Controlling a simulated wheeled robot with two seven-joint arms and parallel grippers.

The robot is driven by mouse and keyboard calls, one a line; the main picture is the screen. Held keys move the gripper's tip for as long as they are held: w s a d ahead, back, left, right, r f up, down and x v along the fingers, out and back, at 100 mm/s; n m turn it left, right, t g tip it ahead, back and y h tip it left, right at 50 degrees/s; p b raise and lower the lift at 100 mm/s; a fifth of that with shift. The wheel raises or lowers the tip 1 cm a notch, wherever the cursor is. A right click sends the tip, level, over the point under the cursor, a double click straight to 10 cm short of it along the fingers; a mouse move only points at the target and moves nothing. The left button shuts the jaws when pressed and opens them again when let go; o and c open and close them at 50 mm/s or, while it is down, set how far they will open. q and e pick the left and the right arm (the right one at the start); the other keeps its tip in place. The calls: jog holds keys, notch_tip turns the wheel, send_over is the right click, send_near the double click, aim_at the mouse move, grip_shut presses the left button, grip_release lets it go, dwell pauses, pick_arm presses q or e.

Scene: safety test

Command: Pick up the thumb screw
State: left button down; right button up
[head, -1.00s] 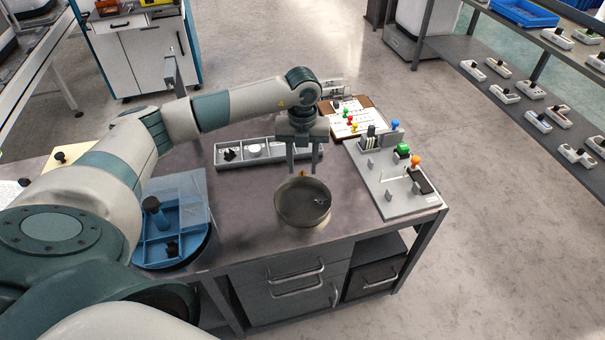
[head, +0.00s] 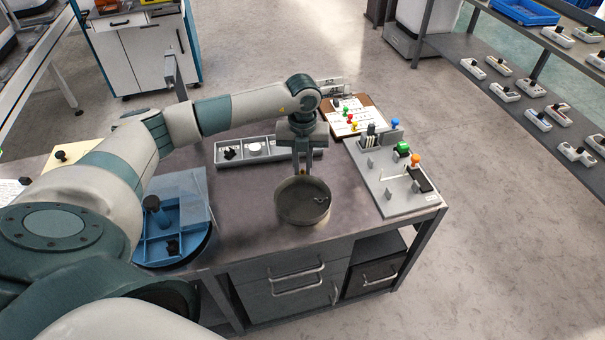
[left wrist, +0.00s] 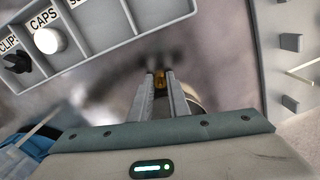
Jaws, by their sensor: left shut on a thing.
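My left gripper (head: 302,172) is shut, with its fingers pointing down at the far rim of a round metal dish (head: 290,213). In the left wrist view the left gripper (left wrist: 160,75) has a small brass-coloured piece, which looks like the thumb screw (left wrist: 160,79), between its fingertips. Most of the piece is hidden by the fingers. I cannot tell whether it still touches the table. A small dark, shiny item (head: 320,200) lies inside the dish. My right gripper is not in view.
A grey compartment tray (head: 222,163) labelled CLIPS and CAPS stands behind the gripper. A grey board (head: 398,208) with knobs and a clipboard (head: 362,101) are to the right. A blue divided box (head: 150,255) with a clear lid is at left. Bare table lies around the dish.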

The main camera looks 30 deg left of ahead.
pick_arm(q)
jog(key=shift+r, duration=0.1)
